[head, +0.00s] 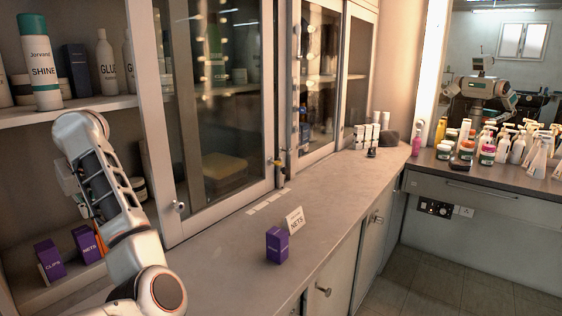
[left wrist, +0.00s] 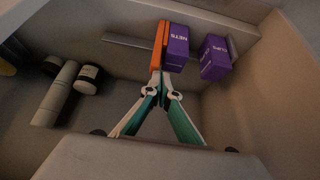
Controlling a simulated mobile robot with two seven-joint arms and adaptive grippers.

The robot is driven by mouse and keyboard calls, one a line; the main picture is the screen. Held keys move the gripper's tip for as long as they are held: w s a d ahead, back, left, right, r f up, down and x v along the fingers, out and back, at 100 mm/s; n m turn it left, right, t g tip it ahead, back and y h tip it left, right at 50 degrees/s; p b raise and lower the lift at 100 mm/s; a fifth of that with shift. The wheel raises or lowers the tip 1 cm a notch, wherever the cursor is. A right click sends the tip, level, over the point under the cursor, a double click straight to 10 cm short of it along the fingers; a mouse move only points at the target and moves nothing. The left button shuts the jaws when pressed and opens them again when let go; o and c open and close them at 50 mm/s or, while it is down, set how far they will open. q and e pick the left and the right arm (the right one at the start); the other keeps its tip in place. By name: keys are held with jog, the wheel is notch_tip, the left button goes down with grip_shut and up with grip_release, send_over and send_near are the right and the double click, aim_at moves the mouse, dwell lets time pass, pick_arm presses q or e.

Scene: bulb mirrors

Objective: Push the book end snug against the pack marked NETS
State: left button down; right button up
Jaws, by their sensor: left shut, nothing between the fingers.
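The orange book end (left wrist: 158,46) stands on a lower shelf beside the purple NETS pack (left wrist: 177,48). In the left wrist view they look side by side, with no clear gap; I cannot tell whether they touch all along. In the head view the book end (head: 101,238) shows partly behind my arm, right of the NETS pack (head: 87,243). My left gripper (left wrist: 157,84) is shut and empty, its tips at the near edge of the book end. Contact is unclear. In the head view my arm hides its fingers. My right gripper is not in view.
A purple CLIPS pack (left wrist: 215,58) stands just beyond the NETS pack, a small gap between. Dark-capped containers (left wrist: 88,79) stand left in the left wrist view.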

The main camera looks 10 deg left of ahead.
pick_arm(q)
jog(key=shift+s+a+f, duration=0.1)
jog(key=shift+s+f, duration=0.1)
jog(key=shift+s, duration=0.05)
jog(key=shift+s+a, duration=0.15)
jog(key=shift+s, duration=0.15)
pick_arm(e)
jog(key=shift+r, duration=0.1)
pick_arm(q)
jog(key=shift+s+a+f, duration=0.1)
jog(key=shift+s+a, duration=0.1)
jog(key=shift+s, duration=0.2)
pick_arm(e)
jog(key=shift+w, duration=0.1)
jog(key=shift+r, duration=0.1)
pick_arm(q)
jog(key=shift+w+r+p, duration=0.1)
jog(key=shift+r+p, duration=0.25)
jog(key=shift+r, duration=0.55)
notch_tip(320, 180, up, 4)
jog(key=shift+f+p, duration=0.25)
jog(key=shift+p, duration=0.2)
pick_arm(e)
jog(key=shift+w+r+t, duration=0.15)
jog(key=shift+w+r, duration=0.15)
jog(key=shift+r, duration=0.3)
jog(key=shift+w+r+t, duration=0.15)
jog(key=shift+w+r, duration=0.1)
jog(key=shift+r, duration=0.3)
